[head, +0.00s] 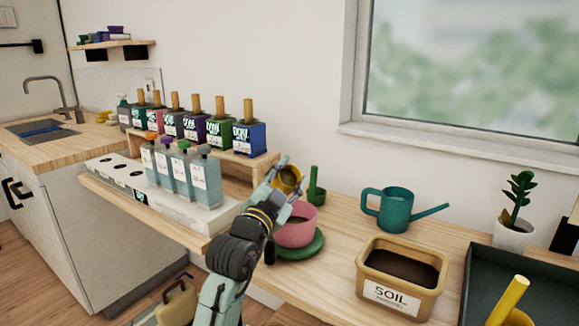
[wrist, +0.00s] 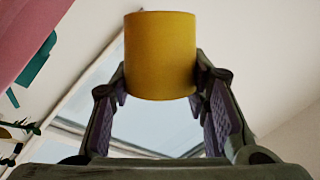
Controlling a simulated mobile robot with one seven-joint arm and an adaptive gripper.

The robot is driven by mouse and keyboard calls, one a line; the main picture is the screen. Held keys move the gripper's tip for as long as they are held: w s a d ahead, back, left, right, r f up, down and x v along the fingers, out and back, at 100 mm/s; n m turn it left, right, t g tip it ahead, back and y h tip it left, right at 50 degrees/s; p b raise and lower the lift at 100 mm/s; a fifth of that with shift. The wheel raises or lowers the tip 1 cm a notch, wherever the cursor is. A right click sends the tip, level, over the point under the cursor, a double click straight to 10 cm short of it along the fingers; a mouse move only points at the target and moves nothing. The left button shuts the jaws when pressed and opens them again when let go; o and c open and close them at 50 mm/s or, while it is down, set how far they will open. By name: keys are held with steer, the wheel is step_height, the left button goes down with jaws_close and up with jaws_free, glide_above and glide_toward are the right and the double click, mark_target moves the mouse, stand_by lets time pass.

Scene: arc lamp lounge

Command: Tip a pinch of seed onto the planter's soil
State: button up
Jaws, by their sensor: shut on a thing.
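My gripper (head: 283,185) is shut on a small yellow cylindrical container (head: 290,178), held tilted in the air just above and left of the pink planter (head: 296,232). The wrist view shows the yellow container (wrist: 160,58) between both fingers of my gripper (wrist: 161,84). The planter stands on a green saucer (head: 308,247); my arm hides its left part, and its soil cannot be made out. A pink edge of the planter (wrist: 25,35) shows at the wrist view's upper left. No falling seed is visible.
Bottles (head: 205,180) crowd the rack at left. A dark tray (head: 540,285) lies at far right.

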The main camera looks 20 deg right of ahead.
steer(key=shift+r+n+y+p, duration=0.3)
steer(key=shift+r+n+p, duration=0.25)
steer(key=shift+p, duration=0.4)
steer(key=shift+f+n+p, duration=0.2)
steer(key=shift+n+p, duration=0.15)
steer(key=shift+p, duration=0.05)
steer(key=n+p, duration=0.1)
steer(key=p, duration=0.2)
steer(key=shift+r+g+y, duration=0.3)
steer(key=shift+r+y, duration=0.1)
steer(key=n+p, duration=0.1)
steer(key=p, duration=0.1)
steer(key=n+y+p, duration=0.1)
steer(key=p, duration=0.2)
steer(key=shift+r+g, duration=0.3)
steer(key=shift+f+p, duration=0.1)
steer(key=shift+p, duration=0.25)
steer(key=shift+n, duration=0.3)
